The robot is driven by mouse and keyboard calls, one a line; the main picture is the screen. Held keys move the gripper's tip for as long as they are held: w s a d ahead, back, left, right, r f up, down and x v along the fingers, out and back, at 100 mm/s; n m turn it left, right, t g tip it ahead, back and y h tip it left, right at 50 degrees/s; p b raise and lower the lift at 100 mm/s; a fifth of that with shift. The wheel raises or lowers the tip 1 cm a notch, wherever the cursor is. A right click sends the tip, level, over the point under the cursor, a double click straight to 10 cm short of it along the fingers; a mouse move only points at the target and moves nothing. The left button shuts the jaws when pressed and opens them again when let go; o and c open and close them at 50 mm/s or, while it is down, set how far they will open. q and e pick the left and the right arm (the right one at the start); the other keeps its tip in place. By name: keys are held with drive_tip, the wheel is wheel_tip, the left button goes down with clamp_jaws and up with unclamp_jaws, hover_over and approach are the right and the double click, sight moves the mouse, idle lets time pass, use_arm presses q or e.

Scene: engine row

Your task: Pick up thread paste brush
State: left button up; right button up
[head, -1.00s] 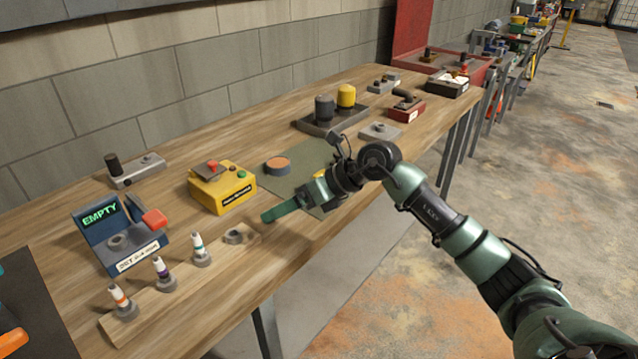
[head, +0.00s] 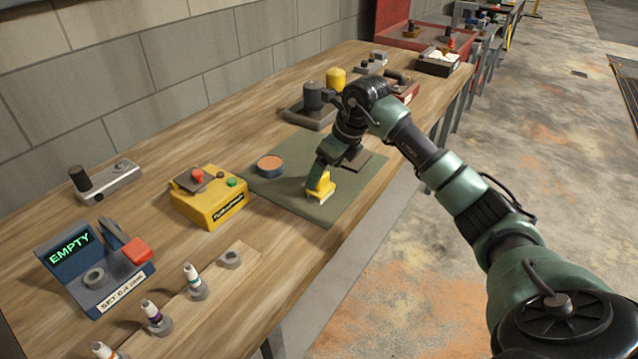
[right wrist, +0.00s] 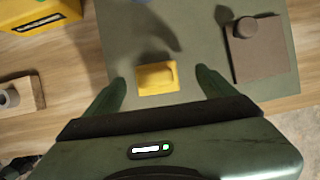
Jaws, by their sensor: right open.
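A small yellow block-like piece with a pale lower edge, which seems to be the thread paste brush (head: 321,189), is at the green-grey mat (head: 310,212). It also shows in the right wrist view (right wrist: 157,78), between the two green fingers. My right gripper (head: 318,174) points down over it from behind. In the right wrist view the right gripper (right wrist: 162,88) is open, with a finger on either side of the yellow piece and gaps visible. I cannot tell how high the fingertips are above the mat. My left gripper is not in view.
A round tin with an orange top (head: 270,164) stands on the mat's left part. A brown plate with a knob (right wrist: 257,48) lies right of the gripper. A yellow button box (head: 209,200) and a paste-tube strip (head: 215,280) stand nearer left.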

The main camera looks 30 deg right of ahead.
drive_tip(key=x, duration=0.2)
drive_tip(key=p+x, duration=0.1)
drive_tip(key=x, duration=0.1)
drive_tip(key=shift+s+a, duration=0.15)
drive_tip(key=shift+a, duration=0.25)
drive_tip(key=shift+w+f, duration=0.3)
drive_tip(key=shift+f, duration=0.35)
drive_tip(key=c, duration=1.7)
drive_tip(key=shift+w+r, duration=0.1)
drive_tip(key=shift+r, duration=0.6)
use_arm(q)
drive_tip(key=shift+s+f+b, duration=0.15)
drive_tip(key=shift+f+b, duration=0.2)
drive_tip(key=shift+b, duration=0.6)
use_arm(e)
wheel_tip(320, 180, up, 19)
drive_tip(key=shift+f, duration=0.15)
